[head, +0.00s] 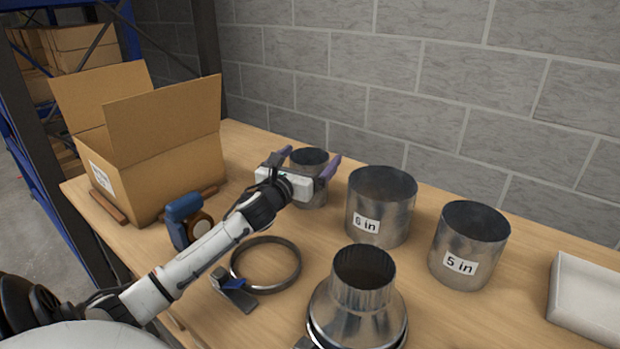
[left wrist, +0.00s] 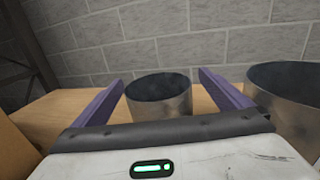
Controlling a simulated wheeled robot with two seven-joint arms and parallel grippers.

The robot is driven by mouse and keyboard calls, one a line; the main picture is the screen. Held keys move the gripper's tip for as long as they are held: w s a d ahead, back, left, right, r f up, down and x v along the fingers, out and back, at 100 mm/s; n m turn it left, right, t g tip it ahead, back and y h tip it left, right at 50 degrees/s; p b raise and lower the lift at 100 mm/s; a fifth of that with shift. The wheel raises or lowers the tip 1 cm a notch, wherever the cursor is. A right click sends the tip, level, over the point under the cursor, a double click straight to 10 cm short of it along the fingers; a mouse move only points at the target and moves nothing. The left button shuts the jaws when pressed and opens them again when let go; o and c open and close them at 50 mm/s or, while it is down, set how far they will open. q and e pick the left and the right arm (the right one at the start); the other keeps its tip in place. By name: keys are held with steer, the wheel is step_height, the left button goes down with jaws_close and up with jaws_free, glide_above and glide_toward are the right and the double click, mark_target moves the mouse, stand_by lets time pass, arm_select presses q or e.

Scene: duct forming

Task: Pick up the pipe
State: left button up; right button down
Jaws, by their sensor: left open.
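A small metal pipe (head: 311,161) stands upright near the back of the wooden table; its front is partly hidden by my left gripper in the head view. My left gripper (head: 309,165) is open, its purple fingers on either side of this pipe. In the left wrist view the pipe (left wrist: 160,97) stands ahead, between the left gripper's two fingers (left wrist: 163,86), with a gap on each side. A wider pipe labelled "6 in" (head: 382,205) stands to its right, and a pipe labelled "5 in" (head: 468,247) farther right. My right gripper is not in view.
A stepped metal reducer (head: 358,305) stands at the front. An open cardboard box (head: 165,140) is at the left, a white block (head: 588,297) at the right. A brick wall (head: 420,80) closes the back.

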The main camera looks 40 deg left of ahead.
mark_target(317, 149)
arm_select(q)
steer(key=shift+f+x, duration=0.1)
steer(key=shift+x, duration=1.15)
steer(key=shift+f+x, duration=0.15)
steer(key=shift+x, duration=1.15)
steer(key=shift+a, duration=0.2)
steer(key=c, duration=1.5)
